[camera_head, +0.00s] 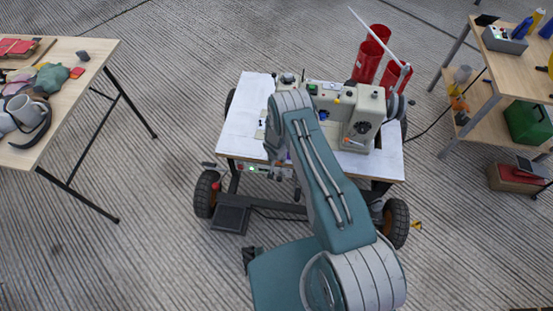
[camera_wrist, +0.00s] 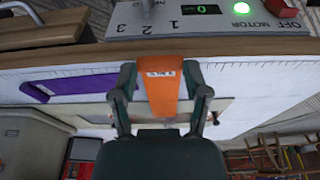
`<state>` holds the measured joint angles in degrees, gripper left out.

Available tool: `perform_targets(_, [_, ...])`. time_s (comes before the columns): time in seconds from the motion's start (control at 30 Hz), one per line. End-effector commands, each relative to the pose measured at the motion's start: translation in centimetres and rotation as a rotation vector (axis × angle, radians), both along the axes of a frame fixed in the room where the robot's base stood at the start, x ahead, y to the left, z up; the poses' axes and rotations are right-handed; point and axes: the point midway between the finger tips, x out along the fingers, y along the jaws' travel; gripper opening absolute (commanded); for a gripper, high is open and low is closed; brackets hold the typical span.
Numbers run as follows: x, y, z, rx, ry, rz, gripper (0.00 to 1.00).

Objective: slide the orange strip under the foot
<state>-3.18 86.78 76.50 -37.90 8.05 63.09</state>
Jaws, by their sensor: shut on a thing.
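The orange strip (camera_wrist: 160,98) is between the fingers of my gripper (camera_wrist: 159,76) in the wrist view. It has a small white label with dark marks near its upper end. My gripper is shut on it, with a finger on each side. In the head view the sewing machine (camera_head: 362,118) stands on a white-topped wheeled table (camera_head: 243,113). My arm covers part of the machine and hides my gripper and the strip there. I cannot make out the foot in either view.
A purple piece (camera_wrist: 35,92) lies left of the strip in the wrist view. A control panel (camera_wrist: 215,20) with a lit green button is at the top. Red cylinders (camera_head: 369,62) stand behind the machine. Side tables (camera_head: 62,72) stand left and right, with open floor between.

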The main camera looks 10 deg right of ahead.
Motion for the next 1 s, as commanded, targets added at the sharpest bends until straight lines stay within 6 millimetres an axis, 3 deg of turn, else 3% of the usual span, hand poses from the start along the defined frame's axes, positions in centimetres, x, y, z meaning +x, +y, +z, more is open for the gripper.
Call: perform_targets(1.0, [5.9, -2.4, -0.3, 0.0, -0.002, 0.0, 0.34])
